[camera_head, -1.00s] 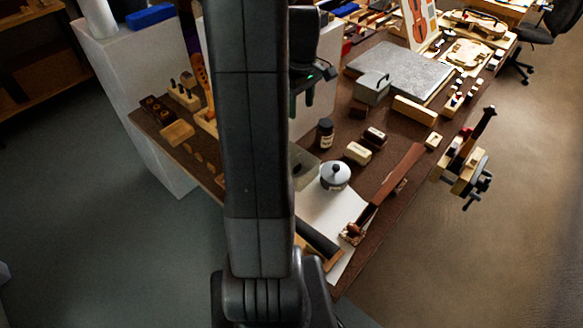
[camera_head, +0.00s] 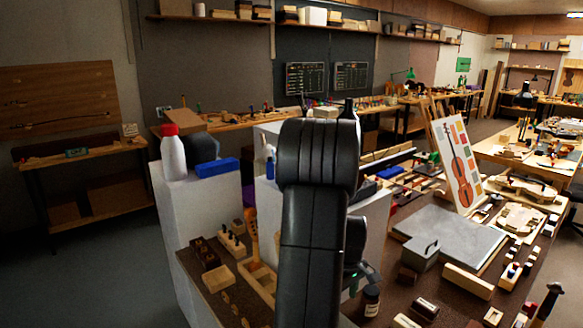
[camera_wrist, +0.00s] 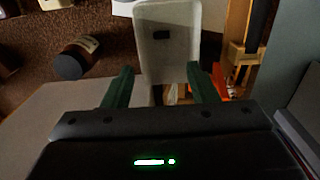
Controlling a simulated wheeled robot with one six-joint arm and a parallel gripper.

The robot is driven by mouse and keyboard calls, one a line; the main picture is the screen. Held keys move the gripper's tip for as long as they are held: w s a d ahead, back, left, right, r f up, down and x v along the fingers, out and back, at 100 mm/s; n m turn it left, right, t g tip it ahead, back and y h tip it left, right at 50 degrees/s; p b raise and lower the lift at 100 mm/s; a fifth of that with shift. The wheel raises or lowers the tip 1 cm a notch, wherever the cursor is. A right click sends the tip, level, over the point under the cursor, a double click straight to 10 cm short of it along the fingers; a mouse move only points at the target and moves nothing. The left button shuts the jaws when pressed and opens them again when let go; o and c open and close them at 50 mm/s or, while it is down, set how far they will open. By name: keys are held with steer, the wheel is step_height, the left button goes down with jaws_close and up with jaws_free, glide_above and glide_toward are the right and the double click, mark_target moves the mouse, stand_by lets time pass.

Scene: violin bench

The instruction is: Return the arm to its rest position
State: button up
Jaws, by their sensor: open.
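My arm rises in the middle of the head view as a dark column and hides part of the bench behind it. My gripper (camera_wrist: 160,78) shows in the wrist view with its two green fingers spread apart and nothing clasped between them. A pale box-like thing (camera_wrist: 170,20) with a small dark square lies beyond the fingertips; I cannot tell how far. In the head view the gripper is mostly hidden behind the arm, and its fingertips cannot be made out.
A grey slab (camera_head: 450,238) and a violin picture (camera_head: 460,170) are farther right. White pedestals carry a red-capped bottle (camera_head: 173,155) and blue block (camera_head: 217,167).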

steer(key=shift+p, duration=1.6)
